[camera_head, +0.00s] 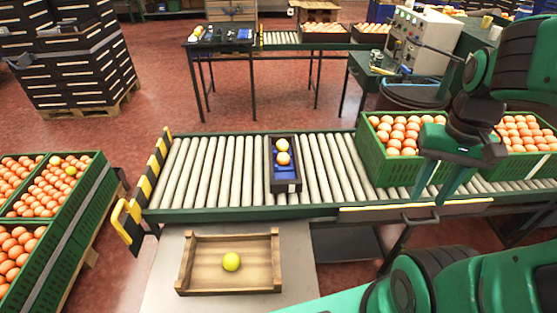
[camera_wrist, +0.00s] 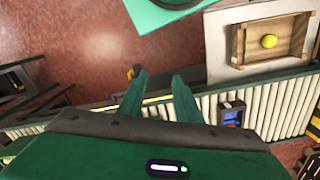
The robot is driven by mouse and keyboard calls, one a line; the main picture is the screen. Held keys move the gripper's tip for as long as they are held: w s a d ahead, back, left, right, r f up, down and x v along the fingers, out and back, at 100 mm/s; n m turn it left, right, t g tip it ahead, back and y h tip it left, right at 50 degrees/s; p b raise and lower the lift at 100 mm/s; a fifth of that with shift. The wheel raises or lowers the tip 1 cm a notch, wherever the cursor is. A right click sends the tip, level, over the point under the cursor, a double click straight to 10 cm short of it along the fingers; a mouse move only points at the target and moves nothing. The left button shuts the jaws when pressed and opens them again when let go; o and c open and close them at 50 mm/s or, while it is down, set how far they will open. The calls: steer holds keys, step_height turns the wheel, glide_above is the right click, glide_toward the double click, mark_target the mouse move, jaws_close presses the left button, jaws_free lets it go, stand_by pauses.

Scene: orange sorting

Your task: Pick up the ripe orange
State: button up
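A small dark tray (camera_head: 296,172) with a blue lining stands on the roller conveyor. In it lie an orange fruit (camera_head: 283,158) and, just behind it, a yellower fruit (camera_head: 282,145). A wooden crate (camera_head: 228,236) on the table in front holds one yellow-green fruit (camera_head: 232,262). My gripper (camera_head: 428,197) is open and empty, in front of the green crate on the right, well right of the dark tray. In the wrist view, my gripper (camera_wrist: 160,76) has its fingers apart with nothing between them. The dark tray (camera_wrist: 232,106) shows there too, its contents unclear.
The roller conveyor (camera_head: 213,172) has bare rollers on both sides of the dark tray. Green crates full of oranges stand on its right end (camera_head: 376,163) and at the far left (camera_head: 68,232). A yellow-black striped guard (camera_head: 157,168) edges its left end.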

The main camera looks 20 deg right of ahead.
steer(key=o, duration=0.6)
steer(key=shift+s+r, duration=0.15)
steer(key=shift+s, duration=0.15)
steer(key=shift+c, duration=0.2)
steer(key=shift+o, duration=1.4)
steer(key=shift+d+r, duration=0.1)
steer(key=shift+r, duration=0.2)
steer(key=w+n, duration=0.6)
steer(key=w, duration=0.8)
steer(key=n+t+y, duration=0.1)
steer(key=n+y, duration=0.3)
steer(key=n, duration=1.2)
glide_above(285, 154)
steer(key=s+d, duration=0.1)
steer(key=d, duration=0.3)
step_height(285, 154, down, 18)
steer(key=shift+x, duration=5.1)
